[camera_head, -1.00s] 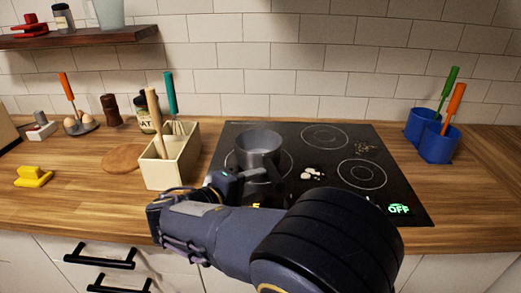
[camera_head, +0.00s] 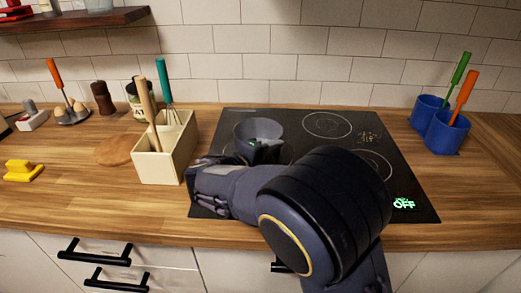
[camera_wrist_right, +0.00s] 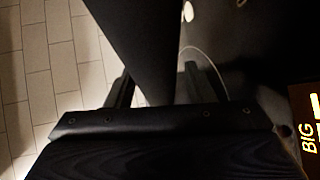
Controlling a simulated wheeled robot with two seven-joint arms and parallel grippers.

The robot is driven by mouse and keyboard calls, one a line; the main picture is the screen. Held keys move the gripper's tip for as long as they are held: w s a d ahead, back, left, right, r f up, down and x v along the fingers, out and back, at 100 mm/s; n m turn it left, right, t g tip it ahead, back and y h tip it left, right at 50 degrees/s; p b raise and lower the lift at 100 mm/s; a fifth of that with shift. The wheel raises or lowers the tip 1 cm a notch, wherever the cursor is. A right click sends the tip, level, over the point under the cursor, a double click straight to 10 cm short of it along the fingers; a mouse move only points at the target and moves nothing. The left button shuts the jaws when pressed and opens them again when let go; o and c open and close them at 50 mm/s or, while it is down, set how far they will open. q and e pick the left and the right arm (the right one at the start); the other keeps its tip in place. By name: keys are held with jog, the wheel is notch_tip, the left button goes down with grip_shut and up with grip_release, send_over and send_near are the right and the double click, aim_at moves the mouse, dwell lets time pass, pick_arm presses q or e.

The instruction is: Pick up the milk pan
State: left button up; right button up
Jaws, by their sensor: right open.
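The grey milk pan (camera_head: 258,128) stands upright on the black cooktop (camera_head: 225,207), at its back-left burner. In the head view my right gripper (camera_head: 262,150) is at the pan's near side, and my own wrist and forearm hide much of it and the pan's lower part. In the right wrist view the two fingers stand apart, with a dark tapering bar (camera_wrist_right: 148,40), which looks like the pan's handle, between them. I cannot tell whether the fingers touch it. My left gripper is not in view.
A cream utensil box (camera_head: 160,166) stands left of the cooktop. Blue cups (camera_head: 446,137) with orange and green-handled utensils stand at the back right. A yellow object (camera_head: 22,171) and a round wooden board (camera_head: 114,149) lie on the left counter. The right counter front is clear.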

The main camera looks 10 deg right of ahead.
grip_shut()
dwell(0.3)
jog(key=shift+r, duration=0.25)
